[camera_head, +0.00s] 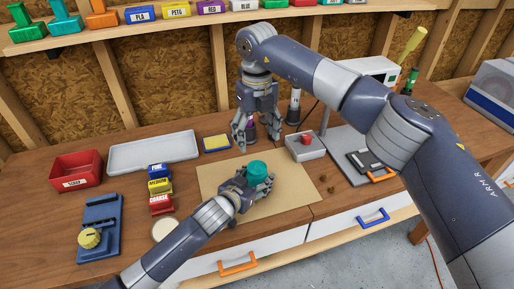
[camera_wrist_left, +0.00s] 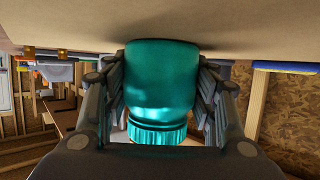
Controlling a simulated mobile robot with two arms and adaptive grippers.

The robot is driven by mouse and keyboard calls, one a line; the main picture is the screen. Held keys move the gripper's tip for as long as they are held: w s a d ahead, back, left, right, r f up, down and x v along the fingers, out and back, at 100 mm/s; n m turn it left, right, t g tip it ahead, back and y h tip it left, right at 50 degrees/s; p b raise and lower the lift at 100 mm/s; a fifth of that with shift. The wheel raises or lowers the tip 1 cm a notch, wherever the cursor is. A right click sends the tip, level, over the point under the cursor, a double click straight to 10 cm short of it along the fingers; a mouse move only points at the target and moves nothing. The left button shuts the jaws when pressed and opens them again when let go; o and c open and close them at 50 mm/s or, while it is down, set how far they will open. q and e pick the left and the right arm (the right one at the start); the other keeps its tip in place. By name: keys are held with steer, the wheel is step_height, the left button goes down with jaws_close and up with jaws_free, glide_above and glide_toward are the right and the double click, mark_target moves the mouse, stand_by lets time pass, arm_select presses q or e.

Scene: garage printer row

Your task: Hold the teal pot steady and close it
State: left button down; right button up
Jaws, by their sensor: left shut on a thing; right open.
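The teal pot (camera_head: 258,170) stands on the tan mat at the middle of the bench. It also shows in the left wrist view (camera_wrist_left: 160,80), where the picture is upside down and its ribbed top part (camera_wrist_left: 157,133) points down. I cannot tell how tightly that ribbed part sits. My left gripper (camera_head: 257,186) is shut on the pot, its fingers on either side of the body. My right gripper (camera_head: 258,143) is open and points down behind the pot, apart from it. A purple thing shows by its fingers; I cannot tell whether it is behind them.
The tan mat (camera_head: 215,177) lies under the pot. Labelled blocks (camera_head: 160,187), a cream disc (camera_head: 165,229) and a blue device with a yellow knob (camera_head: 100,225) are left. A grey tray (camera_head: 155,152) lies behind.

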steer(key=shift+r, duration=0.65)
arm_select(q)
steer(key=c, duration=0.6)
jaws_free()
steer(key=v, duration=1.2)
steer(key=shift+s+f, duration=0.1)
arm_select(e)
steer(key=shift+s+f, duration=0.1)
